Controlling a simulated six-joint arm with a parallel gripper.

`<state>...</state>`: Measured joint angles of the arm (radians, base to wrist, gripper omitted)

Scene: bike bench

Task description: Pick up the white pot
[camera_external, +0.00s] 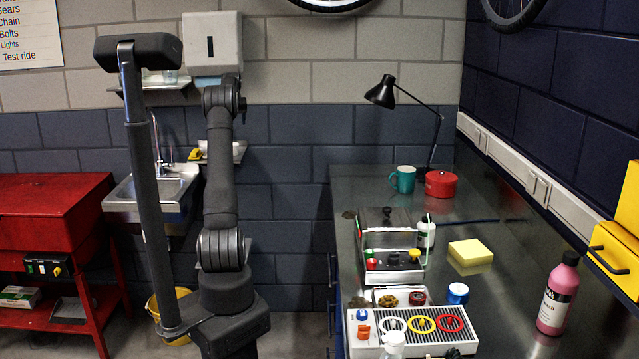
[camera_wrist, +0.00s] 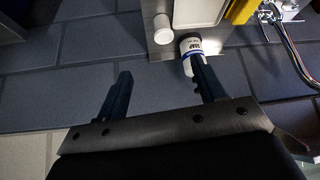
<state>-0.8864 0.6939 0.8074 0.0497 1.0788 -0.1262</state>
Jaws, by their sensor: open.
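In the wrist view my gripper (camera_wrist: 162,68) is open, with nothing between its two dark fingers. A smaller plain white cylinder (camera_wrist: 162,24) is left of the pot, at the edge of a metal shelf (camera_wrist: 158,48). In the external view my gripper cannot be made out, and the labelled pot is not clearly seen behind my arm.
A white container (camera_wrist: 198,12), a yellow object (camera_wrist: 242,10) and a curved metal tap (camera_wrist: 287,45) are near the pot. The steel bench (camera_external: 500,215) holds a white pot with a blue lid (camera_external: 457,293), a pink bottle (camera_external: 558,295) and a switch box (camera_external: 412,328).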

